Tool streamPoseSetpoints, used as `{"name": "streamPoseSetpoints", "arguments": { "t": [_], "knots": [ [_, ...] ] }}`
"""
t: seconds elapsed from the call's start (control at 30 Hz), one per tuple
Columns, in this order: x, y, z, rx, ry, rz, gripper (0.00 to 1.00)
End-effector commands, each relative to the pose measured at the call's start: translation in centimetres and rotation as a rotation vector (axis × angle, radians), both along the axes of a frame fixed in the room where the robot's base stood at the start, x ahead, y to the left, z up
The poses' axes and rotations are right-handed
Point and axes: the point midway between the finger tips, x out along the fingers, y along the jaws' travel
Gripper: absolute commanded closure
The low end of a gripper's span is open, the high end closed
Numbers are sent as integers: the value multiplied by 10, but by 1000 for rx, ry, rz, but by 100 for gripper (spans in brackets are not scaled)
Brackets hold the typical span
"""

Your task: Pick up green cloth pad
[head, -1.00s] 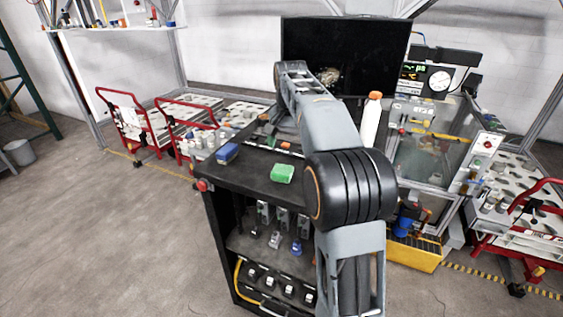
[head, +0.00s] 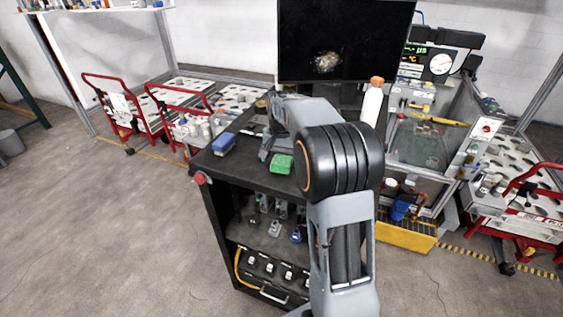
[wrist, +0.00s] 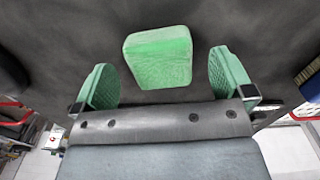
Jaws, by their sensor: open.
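The green cloth pad (head: 280,164) lies on the black top of the cart (head: 258,178), near its front edge and just left of my arm's large black joint. In the wrist view the pad (wrist: 158,58) is a light green block ahead of my gripper (wrist: 167,82). My gripper is open, with one green-padded finger on each side and an empty gap between them. The pad sits beyond the fingertips, roughly centred across the gap. I cannot tell the height between fingers and cart top. In the head view my arm hides part of the cart top.
A blue box (head: 222,143) lies on the cart top left of the pad. A white bottle with an orange cap (head: 371,105) stands behind my arm. A dark monitor (head: 345,40) rises at the back.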

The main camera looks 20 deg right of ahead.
Motion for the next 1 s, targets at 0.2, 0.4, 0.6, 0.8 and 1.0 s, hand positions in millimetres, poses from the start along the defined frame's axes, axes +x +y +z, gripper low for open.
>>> {"name": "streamPoseSetpoints", "arguments": {
  "t": [0.2, 0.4, 0.6, 0.8, 1.0],
  "knots": [
    [0, 0, -19, 1, 1, 0, 1],
    [0, 0, -23, -1, -1, 0, 1],
    [0, 0, -23, -1, -1, 0, 12],
    [0, 0, -22, -1, -1, 0, 31],
    [0, 0, -22, -1, -1, 0, 50]
  ]
}}
